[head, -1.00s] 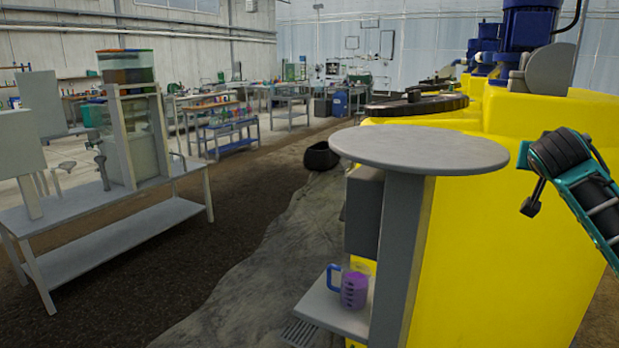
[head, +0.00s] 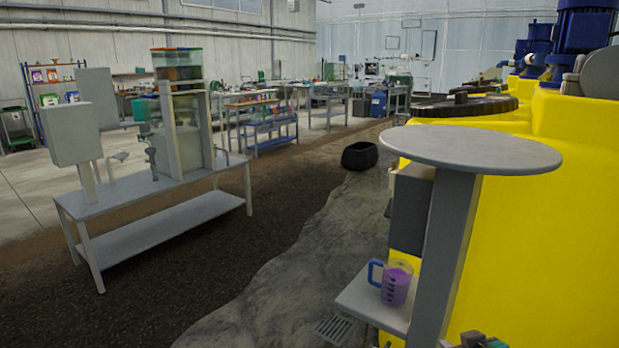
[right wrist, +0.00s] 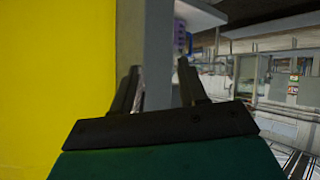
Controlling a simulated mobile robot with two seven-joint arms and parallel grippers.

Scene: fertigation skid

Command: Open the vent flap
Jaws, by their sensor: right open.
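I cannot pick out a vent flap for certain in either view. A yellow tank (head: 530,230) fills the right of the head view; its yellow side (right wrist: 55,80) fills the left of the right wrist view. A dark grey box (head: 408,215) is at its near left side, partly hidden by a grey post (head: 455,240). My right gripper shows only as a small part at the bottom edge of the head view. In the right wrist view my right gripper (right wrist: 159,68) is open and empty, with the grey post (right wrist: 150,35) beyond its fingers. My left gripper is not in view.
A round grey top (head: 470,148) sits on the post. A low shelf (head: 350,305) holds a jug of purple liquid (head: 396,288). A grey bench (head: 150,210) with a framed tank stands at left. A black tub (head: 361,155) lies on the floor. The dark floor between is clear.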

